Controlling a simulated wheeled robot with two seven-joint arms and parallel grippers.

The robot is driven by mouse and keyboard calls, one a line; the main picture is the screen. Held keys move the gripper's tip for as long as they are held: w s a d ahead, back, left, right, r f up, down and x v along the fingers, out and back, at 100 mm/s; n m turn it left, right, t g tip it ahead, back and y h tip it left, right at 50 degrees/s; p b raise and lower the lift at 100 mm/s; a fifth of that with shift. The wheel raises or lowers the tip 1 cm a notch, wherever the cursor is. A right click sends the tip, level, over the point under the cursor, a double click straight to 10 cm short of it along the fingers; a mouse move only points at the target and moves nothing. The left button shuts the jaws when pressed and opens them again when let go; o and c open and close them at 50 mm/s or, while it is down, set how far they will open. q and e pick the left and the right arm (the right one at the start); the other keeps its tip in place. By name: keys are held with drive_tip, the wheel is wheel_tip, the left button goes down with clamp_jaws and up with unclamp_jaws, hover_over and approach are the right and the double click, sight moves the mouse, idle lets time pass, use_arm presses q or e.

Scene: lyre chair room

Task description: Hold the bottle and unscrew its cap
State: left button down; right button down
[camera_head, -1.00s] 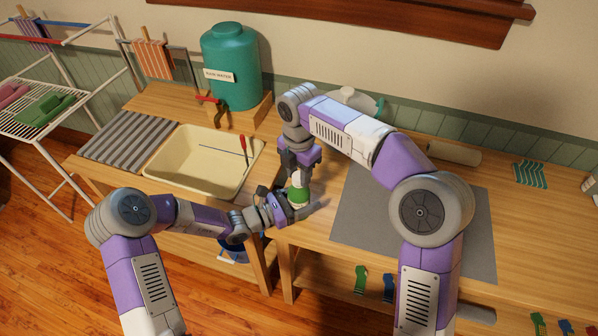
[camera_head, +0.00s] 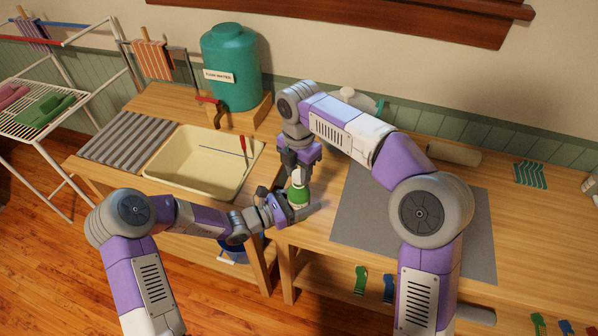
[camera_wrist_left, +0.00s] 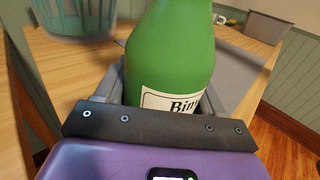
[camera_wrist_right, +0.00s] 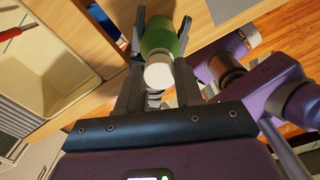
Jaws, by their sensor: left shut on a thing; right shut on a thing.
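The green bottle (camera_head: 299,194) with a pale label (camera_wrist_left: 175,102) stands about upright near the table's front edge, between the sink basin and the grey mat. My left gripper (camera_head: 287,207) is shut around its body from the left; in the left wrist view its fingers lie on both sides of the bottle (camera_wrist_left: 172,55). My right gripper (camera_head: 297,175) comes down from above and is shut at the bottle's top. In the right wrist view the white cap (camera_wrist_right: 159,74) sits between its fingers, in line with the green body (camera_wrist_right: 158,38). The cap's thread is hidden.
A cream basin (camera_head: 190,185) with a red-handled tool lies to the left. A teal water tank (camera_head: 232,75) stands behind it. The grey mat (camera_head: 370,222) to the right is bare where seen. A blue bucket (camera_head: 235,252) is below the table edge.

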sight(299, 174)
drive_tip(key=shift+r, duration=0.65)
drive_tip(key=shift+r, duration=2)
use_arm(q)
drive_tip(key=shift+c, duration=0.2)
unclamp_jaws()
